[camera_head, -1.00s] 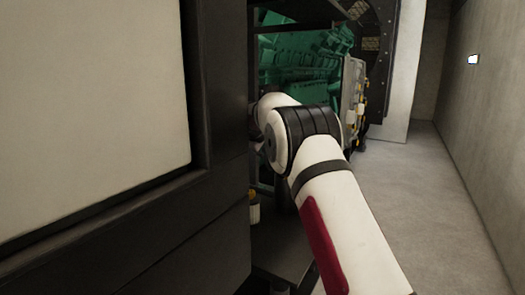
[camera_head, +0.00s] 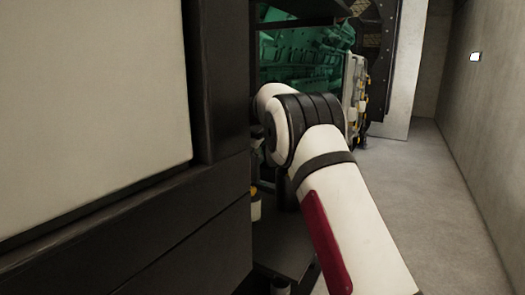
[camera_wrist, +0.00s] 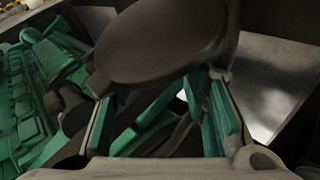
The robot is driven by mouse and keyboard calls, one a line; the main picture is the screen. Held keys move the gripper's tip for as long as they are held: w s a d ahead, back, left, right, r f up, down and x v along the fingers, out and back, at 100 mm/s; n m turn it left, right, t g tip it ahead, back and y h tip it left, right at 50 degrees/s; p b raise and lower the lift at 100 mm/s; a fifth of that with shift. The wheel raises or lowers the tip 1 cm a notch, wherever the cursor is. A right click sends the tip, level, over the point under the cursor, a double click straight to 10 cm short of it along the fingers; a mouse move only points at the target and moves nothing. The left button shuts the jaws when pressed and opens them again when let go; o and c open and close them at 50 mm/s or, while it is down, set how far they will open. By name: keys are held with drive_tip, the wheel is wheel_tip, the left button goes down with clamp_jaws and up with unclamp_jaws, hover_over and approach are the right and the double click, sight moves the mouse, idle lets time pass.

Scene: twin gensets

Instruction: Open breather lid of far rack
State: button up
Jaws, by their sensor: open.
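A large dark round disc, seemingly the breather lid (camera_wrist: 160,40), fills the top middle of the wrist view. My gripper (camera_wrist: 160,92) is open, with its two green-padded fingers apart, one on each side below the disc. The disc's lower edge lies at the fingertips and partly covers them. I cannot tell whether they touch it or how far the lid is raised. In the head view my arm reaches into the bay of the green genset (camera_head: 300,60), and the dark cabinet and my arm hide the gripper and lid.
Green engine parts (camera_wrist: 25,110) crowd the left of the wrist view. A pale flat surface (camera_wrist: 265,85) lies at its right. In the head view a dark cabinet with a pale panel (camera_head: 90,110) blocks the left. Bare floor (camera_head: 420,200) runs along the right wall (camera_head: 490,130).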

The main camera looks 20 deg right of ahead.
drive_tip(key=shift+v, duration=2.7)
drive_tip(key=shift+s, duration=0.1)
drive_tip(key=s+a+r+m+g+y, duration=0.1)
drive_tip(key=s+a+r+m+g, duration=0.15)
drive_tip(key=s, duration=1.15)
drive_tip(key=s+a+r+m+g+y, duration=0.15)
drive_tip(key=s+r, duration=0.25)
drive_tip(key=s, duration=1.1)
drive_tip(key=s+a+f+m+g+y, duration=0.1)
drive_tip(key=s+a+f, duration=0.25)
drive_tip(key=s, duration=0.75)
drive_tip(key=s+a+f+g+y, duration=0.15)
drive_tip(key=s+f, duration=0.25)
drive_tip(key=s, duration=0.7)
drive_tip(key=s+a+f+m, duration=0.1)
drive_tip(key=s+a+f, duration=0.25)
drive_tip(key=s, duration=0.75)
wheel_tip(320, 180, up, 14)
drive_tip(key=d+t+p, duration=0.1)
drive_tip(key=t+p, duration=0.1)
drive_tip(key=p, duration=1)
drive_tip(key=shift+s+f+t, duration=0.2)
drive_tip(key=shift+s+t, duration=0.15)
